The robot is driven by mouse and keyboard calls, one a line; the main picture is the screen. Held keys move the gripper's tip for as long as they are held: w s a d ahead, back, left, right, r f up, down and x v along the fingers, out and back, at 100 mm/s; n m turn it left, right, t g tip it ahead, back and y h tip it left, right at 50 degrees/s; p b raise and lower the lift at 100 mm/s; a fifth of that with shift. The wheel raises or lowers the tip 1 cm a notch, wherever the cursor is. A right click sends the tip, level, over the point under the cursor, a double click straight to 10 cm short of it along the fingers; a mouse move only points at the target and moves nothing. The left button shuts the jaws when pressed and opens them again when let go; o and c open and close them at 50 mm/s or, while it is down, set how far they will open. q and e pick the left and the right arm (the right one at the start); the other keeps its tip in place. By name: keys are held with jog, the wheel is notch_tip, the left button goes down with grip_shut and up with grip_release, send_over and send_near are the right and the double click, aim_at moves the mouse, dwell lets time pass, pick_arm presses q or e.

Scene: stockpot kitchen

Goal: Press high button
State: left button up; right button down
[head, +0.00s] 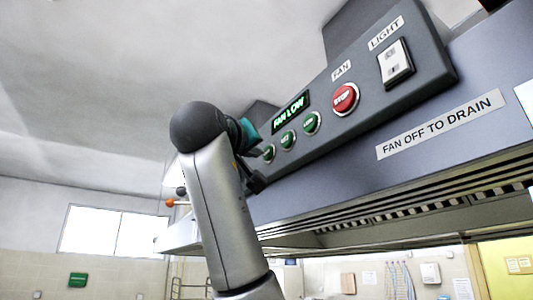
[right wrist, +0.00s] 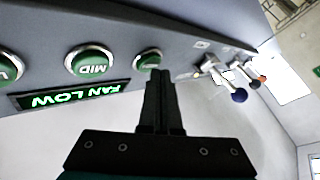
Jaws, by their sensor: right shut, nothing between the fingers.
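The grey control panel (head: 420,75) carries a row of green buttons. The one farthest from the red stop button, a green button (head: 268,153) beside my wrist, is the high button by its place in the row; its label is not readable. It also shows in the right wrist view as a green button with a metal ring (right wrist: 148,58), beyond the mid button (right wrist: 90,62). My right gripper (right wrist: 160,75) is shut and empty, its fingertips close by this button; I cannot tell if they touch. My right arm hides most of the gripper in the head view. My left gripper is out of view.
The lit display (head: 291,112) reads FAN LOW. The red stop button (head: 345,98) and a white light switch (head: 395,62) sit farther right. Levers with blue (right wrist: 239,95) and orange (right wrist: 262,79) knobs stick out past the panel's end. The hood's lower edge runs below.

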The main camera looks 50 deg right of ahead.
jog(key=shift+s+d, duration=0.1)
jog(key=shift+d, duration=0.35)
dwell(0.6)
jog(key=shift+a, duration=0.15)
jog(key=shift+w+a, duration=0.25)
jog(key=shift+a, duration=0.4)
jog(key=shift+w+a+p, duration=0.1)
jog(key=shift+w+a, duration=0.15)
jog(key=shift+a, duration=0.55)
jog(key=shift+w+a+p, duration=0.15)
jog(key=shift+w+a, duration=0.1)
jog(key=shift+a, duration=0.55)
jog(key=shift+w+a+p, duration=0.1)
jog(key=shift+w+a, duration=0.15)
jog(key=shift+a, duration=0.55)
jog(key=shift+d, duration=0.1)
